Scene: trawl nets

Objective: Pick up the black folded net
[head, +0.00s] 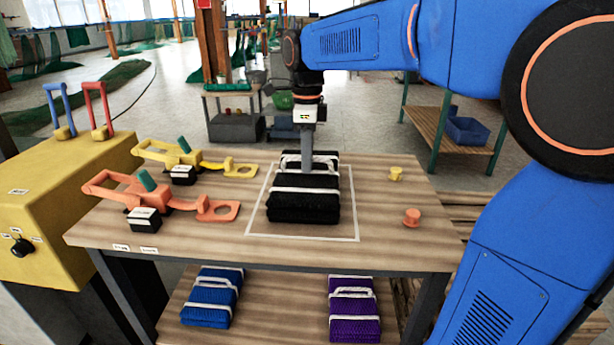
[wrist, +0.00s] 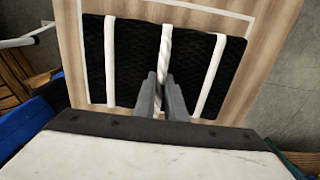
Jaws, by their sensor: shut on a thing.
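The black folded net (head: 303,209) lies on the wooden table inside a white outlined rectangle, bound with white straps. My gripper (head: 307,167) is above the far part of the net, pointing down. In the wrist view the net (wrist: 203,58) fills much of the upper frame, with two white straps and a twisted white rope across its middle. My gripper (wrist: 162,84) is shut on the twisted white rope of the net. The head view does not show clearly whether the net touches the tabletop.
Orange (head: 150,199) and yellow (head: 190,158) tools lie on the table (head: 400,240) to the left. A yellow spool (head: 396,173) and an orange spool (head: 411,217) stand to the right. Blue (head: 211,297) and purple (head: 354,308) folded nets lie on the lower shelf.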

